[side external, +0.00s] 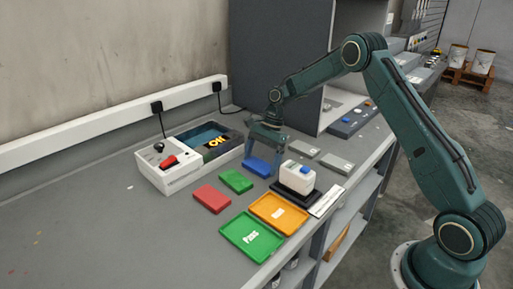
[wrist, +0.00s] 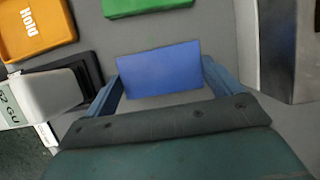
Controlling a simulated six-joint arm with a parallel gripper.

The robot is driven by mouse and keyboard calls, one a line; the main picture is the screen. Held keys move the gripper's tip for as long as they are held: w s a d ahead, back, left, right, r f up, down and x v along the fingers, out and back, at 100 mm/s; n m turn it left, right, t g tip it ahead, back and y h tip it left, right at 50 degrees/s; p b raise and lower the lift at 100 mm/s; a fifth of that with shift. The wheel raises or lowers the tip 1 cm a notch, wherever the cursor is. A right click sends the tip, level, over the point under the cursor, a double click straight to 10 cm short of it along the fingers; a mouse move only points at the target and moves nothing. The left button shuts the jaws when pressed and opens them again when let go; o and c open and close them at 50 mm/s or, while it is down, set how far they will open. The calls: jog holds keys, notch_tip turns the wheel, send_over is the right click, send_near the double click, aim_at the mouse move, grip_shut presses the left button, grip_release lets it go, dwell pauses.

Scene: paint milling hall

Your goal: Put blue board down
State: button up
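The blue board (side external: 257,166) is between the two fingers of my gripper (side external: 264,163), at or just above the grey bench. In the wrist view the blue board (wrist: 160,70) fills the gap between my gripper's fingers (wrist: 160,74), one finger against each side edge. My gripper is shut on it. I cannot tell whether the board's underside touches the bench.
A green board (side external: 236,181) and a red board (side external: 211,198) lie to the left.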

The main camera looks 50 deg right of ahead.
aim_at(260, 166)
jog(key=c, duration=0.4)
jog(key=shift+o, duration=0.2)
jog(key=shift+r, duration=0.1)
notch_tip(260, 166, up, 10)
dwell(0.3)
jog(key=shift+a, duration=0.1)
dwell(0.4)
jog(key=s+a+r+n+g+h, duration=0.2)
jog(key=s+a+n, duration=0.4)
jog(key=n, duration=0.8)
jog(key=shift+a+r+n+g+h, duration=0.15)
jog(key=shift+a+n+g+h, duration=0.35)
jog(key=shift+g, duration=0.6)
jog(key=shift+d, duration=0.2)
